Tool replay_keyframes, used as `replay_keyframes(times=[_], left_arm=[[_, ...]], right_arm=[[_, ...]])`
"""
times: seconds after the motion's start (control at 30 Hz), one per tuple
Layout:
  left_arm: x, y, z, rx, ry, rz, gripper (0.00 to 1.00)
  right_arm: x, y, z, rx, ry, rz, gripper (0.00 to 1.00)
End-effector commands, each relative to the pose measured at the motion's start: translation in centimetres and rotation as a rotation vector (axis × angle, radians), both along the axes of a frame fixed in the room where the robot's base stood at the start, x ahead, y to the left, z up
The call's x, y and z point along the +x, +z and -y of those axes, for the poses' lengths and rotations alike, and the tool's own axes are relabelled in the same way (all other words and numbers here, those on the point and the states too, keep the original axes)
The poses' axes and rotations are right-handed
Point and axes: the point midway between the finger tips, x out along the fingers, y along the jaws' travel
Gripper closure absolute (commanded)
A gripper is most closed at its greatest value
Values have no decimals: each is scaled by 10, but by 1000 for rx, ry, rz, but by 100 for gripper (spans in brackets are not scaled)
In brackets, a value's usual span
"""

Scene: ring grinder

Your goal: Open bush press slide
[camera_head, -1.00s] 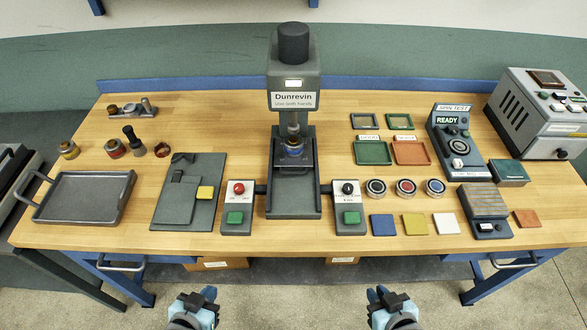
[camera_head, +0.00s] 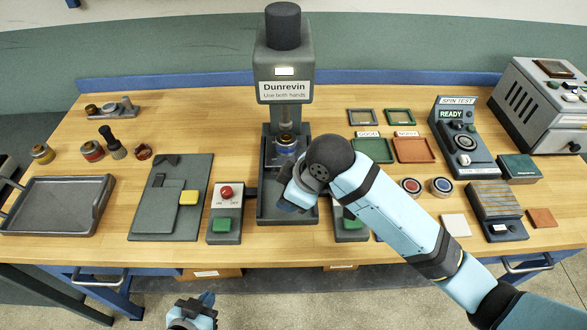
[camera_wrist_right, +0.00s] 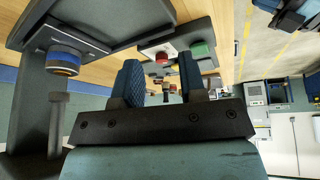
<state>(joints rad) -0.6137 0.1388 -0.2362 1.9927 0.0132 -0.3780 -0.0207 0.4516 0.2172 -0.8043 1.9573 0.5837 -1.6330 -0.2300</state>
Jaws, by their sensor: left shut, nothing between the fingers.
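The bush press (camera_head: 284,60), labelled Dunrevin, stands at the middle back of the bench. Its dark slide tray (camera_head: 265,212) runs forward between two button boxes. A blue-and-brass bush (camera_head: 287,145) sits under the ram and also shows in the right wrist view (camera_wrist_right: 62,62). My right gripper (camera_head: 290,196) is above the front of the slide, its tips partly hidden by the wrist; the right wrist view shows its two blue fingers (camera_wrist_right: 163,85) apart, with nothing held. My left gripper (camera_head: 200,304) is shut and empty, low in front of the bench.
The left button box (camera_head: 224,208) has a red knob and green button. The right box (camera_head: 350,228) is mostly hidden by my right arm. A fixture plate (camera_head: 170,215) and grey tray (camera_head: 60,205) lie left.

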Motion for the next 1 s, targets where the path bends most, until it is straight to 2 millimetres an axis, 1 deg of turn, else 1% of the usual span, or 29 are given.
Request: replay_keyframes(times=[0.03, 0.17, 0.33, 0.5, 0.6, 0.67, 0.77, 0.87, 1.0], left_arm=[[0, 0, 0, 0, 0, 0, 100], [0, -1, 0, 0, 0, 0, 100], [0, -2, -1, 1, 0, 1, 100], [0, -3, -1, 1, 0, 1, 100], [0, -3, -1, 2, 1, 1, 100], [0, -3, -1, 2, 1, 1, 100], [0, -3, -1, 2, 1, 1, 100], [0, -2, -1, 2, 1, 1, 100], [0, -1, -1, 2, 1, 0, 100]], right_arm=[[12, 9, -4, -44, 48, 17, 62], [36, 25, -11, -159, 162, 35, 62], [68, 48, -5, -317, 260, 47, 62], [89, 65, 5, -420, 300, 46, 62], [94, 69, 8, -447, 307, 44, 62], [96, 68, 9, -453, 309, 42, 62], [97, 61, 9, -455, 309, 40, 62], [100, 46, 10, -456, 308, 39, 62], [104, 17, 9, -455, 309, 39, 62]])
